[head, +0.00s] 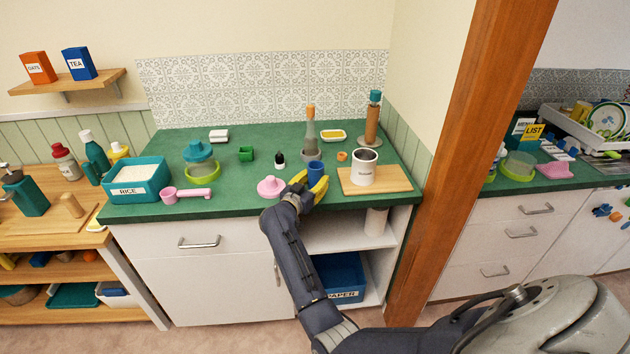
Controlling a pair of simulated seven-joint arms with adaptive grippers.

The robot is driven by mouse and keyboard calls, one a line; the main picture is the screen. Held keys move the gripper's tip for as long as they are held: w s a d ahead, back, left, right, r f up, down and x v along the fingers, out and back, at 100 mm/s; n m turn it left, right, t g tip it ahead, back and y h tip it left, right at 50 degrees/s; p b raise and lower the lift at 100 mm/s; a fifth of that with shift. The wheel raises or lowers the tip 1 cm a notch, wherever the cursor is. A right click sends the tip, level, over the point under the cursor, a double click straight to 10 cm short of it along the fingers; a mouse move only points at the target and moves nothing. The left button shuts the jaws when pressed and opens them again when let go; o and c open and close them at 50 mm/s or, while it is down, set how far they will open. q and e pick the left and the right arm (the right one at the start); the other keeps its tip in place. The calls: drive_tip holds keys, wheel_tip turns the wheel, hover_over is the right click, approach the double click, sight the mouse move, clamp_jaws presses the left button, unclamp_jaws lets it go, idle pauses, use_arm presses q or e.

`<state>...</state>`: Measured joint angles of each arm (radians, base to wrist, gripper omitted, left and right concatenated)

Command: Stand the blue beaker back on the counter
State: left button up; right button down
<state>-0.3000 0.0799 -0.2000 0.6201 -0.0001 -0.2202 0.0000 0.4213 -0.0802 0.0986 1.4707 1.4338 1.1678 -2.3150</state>
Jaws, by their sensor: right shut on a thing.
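The blue beaker (315,167) is upright near the front edge of the green counter (237,203), left of the wooden board. My left gripper is not in view.
A white canister (364,168) stands on a wooden board (399,180) just right of the beaker. A pink lidded pot (270,187) is close on the left. A wooden post (470,160) rises at the right.

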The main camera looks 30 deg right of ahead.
drive_tip(key=shift+f, duration=0.1)
drive_tip(key=c, duration=0.8)
unclamp_jaws()
drive_tip(key=shift+o, duration=0.2)
